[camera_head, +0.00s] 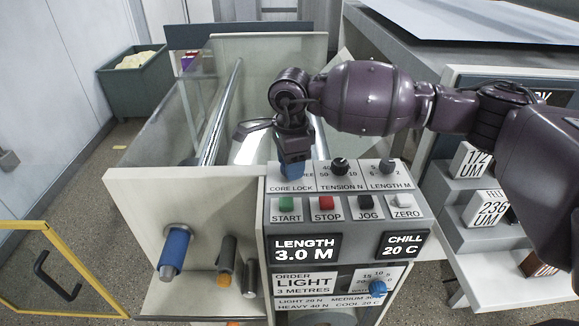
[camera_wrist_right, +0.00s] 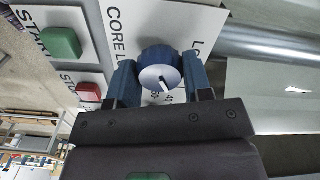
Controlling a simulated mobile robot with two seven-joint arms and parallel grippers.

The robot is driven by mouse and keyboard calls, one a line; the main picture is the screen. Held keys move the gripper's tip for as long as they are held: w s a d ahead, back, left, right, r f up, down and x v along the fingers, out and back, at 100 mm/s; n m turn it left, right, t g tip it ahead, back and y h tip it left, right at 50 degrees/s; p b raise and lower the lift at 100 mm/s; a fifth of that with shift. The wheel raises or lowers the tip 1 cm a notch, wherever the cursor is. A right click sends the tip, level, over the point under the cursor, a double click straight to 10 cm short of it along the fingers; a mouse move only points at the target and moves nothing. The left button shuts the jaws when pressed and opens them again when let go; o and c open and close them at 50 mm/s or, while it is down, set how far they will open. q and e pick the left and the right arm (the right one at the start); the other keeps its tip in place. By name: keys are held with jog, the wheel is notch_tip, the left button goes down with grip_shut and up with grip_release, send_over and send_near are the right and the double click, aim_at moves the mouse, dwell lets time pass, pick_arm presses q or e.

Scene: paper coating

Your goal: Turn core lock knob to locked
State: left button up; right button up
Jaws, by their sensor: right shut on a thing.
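In the head view my right gripper (camera_head: 293,166) points down over the CORE LOCK label on the control panel (camera_head: 268,212). There the gripper mostly hides the knob and the lettering beside it. I cannot tell the lock setting from the pointer. My left gripper is not in view.
The black tension knob (camera_head: 339,166) and length knob (camera_head: 387,167) stand close to the right. Below are the green START (camera_head: 286,203), red STOP (camera_head: 326,203), JOG and ZERO buttons. A blue roller end (camera_head: 174,250) sticks out at the left. A yellow frame (camera_head: 55,231) stands further left.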

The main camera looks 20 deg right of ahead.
jog(key=shift+f+n+b, duration=0.25)
jog(key=shift+n+b, duration=0.25)
jog(key=shift+n, duration=1)
jog(key=n+b, duration=0.2)
jog(key=shift+n, duration=0.4)
jog(key=n+b, duration=0.2)
jog(key=n, duration=0.1)
jog(key=n+b, duration=0.1)
jog(key=n, duration=0.1)
jog(key=shift+r+n, duration=0.1)
jog(key=shift+n, duration=0.3)
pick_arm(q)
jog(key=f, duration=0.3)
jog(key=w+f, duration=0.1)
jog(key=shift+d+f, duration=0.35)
pick_arm(e)
jog(key=shift+r+n, duration=0.1)
jog(key=shift+n, duration=0.4)
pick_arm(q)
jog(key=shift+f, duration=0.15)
pick_arm(e)
jog(key=shift+r, duration=0.1)
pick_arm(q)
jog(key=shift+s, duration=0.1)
pick_arm(e)
jog(key=o, duration=0.9)
